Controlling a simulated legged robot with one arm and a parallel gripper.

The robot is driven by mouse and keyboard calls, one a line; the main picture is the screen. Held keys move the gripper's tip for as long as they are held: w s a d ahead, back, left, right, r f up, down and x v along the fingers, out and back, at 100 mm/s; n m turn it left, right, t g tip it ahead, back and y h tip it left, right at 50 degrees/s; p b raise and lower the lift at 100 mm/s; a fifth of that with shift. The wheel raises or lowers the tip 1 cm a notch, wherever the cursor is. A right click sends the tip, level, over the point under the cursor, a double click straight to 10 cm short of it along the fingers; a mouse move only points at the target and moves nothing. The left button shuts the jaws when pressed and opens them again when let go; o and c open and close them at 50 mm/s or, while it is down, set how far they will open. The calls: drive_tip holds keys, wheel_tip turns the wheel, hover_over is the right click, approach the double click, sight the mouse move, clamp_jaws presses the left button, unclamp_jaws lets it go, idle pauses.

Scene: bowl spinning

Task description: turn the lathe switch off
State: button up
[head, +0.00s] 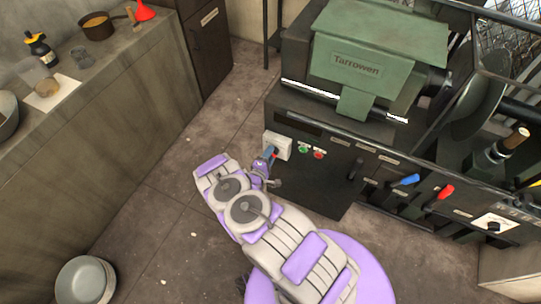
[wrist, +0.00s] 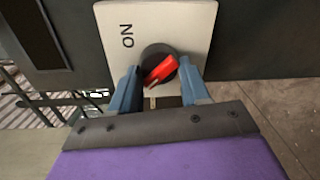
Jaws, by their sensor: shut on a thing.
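The lathe switch (wrist: 161,70) is a red lever on a round black base. It sits on a white plate (wrist: 198,22) marked ON, and the lever lies at a slant. In the head view the white plate (head: 278,145) is on the dark front of the green lathe (head: 357,62). My gripper (wrist: 158,66) has its two blue-grey fingers on either side of the switch and is shut on it. In the head view my gripper (head: 270,154) reaches the plate and covers much of the switch. Any OFF mark is not visible.
Green (head: 303,149) and red buttons (head: 319,154) sit just right of the plate. Blue (head: 405,180) and red levers (head: 440,196) stick out farther right. A counter (head: 120,90) with a pot and bottle stands left. A grey bowl (head: 84,280) is on the floor.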

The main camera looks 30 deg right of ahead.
drive_tip(key=shift+f, duration=0.15)
idle(0.4)
drive_tip(key=o, duration=1)
drive_tip(key=shift+o, duration=0.2)
drive_tip(key=p+v, duration=0.3)
drive_tip(key=v, duration=1.4)
drive_tip(key=shift+s+a, duration=0.2)
drive_tip(key=shift+w, duration=0.15)
